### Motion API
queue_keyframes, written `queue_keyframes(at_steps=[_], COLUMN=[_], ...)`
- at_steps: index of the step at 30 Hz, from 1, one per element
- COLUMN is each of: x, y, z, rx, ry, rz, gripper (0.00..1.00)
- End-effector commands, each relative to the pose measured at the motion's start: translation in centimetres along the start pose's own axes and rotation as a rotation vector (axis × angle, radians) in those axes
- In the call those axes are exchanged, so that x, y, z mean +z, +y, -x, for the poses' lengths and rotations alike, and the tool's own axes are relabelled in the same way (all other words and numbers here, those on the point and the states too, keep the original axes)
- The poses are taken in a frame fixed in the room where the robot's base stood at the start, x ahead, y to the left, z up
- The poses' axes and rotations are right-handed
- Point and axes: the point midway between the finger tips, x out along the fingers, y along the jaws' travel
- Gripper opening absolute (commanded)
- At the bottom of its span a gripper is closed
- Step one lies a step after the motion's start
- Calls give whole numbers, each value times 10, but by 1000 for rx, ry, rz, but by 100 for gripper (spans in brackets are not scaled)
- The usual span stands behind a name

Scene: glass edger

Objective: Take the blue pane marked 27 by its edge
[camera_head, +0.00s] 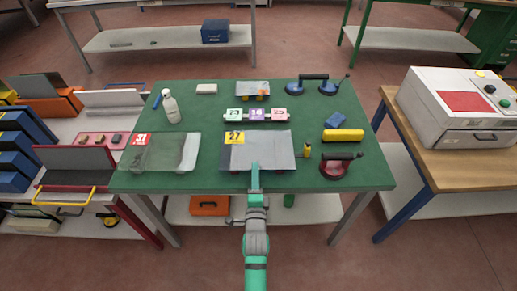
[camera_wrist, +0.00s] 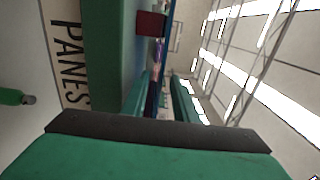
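The pane marked 27 (camera_head: 268,157) looks grey-blue and has a yellow label in its far left corner. It lies near the front middle of the green table (camera_head: 215,186). My gripper (camera_head: 255,166) comes in from the front, and its tip overlaps the pane's near edge in the head view. In the wrist view my gripper (camera_wrist: 163,95) shows two green fingers apart, with a gap between them. A narrow dark bluish strip shows in that gap. I cannot tell whether it is the pane's edge, or whether the fingers touch the pane.
A clear pane with a red label (camera_head: 170,152) lies to the left. A red suction cup (camera_head: 338,166), a yellow bar (camera_head: 342,135) and a small yellow bottle (camera_head: 307,150) are to the right. Numbered blocks (camera_head: 256,115) stand behind the pane. A white bottle (camera_head: 171,107) stands at the back left.

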Motion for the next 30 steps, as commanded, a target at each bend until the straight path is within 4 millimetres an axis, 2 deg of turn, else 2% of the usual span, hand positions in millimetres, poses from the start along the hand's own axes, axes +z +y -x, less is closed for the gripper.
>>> queue_keyframes(at_steps=[8, 18, 27, 30], x=[-3, -8, -8, -7], y=[0, -1, 0, 0], z=[-17, -56, -59, -59], rx=[0, 0, 2, 1], ry=[3, 8, 7, 7], rz=[2, 3, 1, 1], gripper=[27, 27, 27, 3])
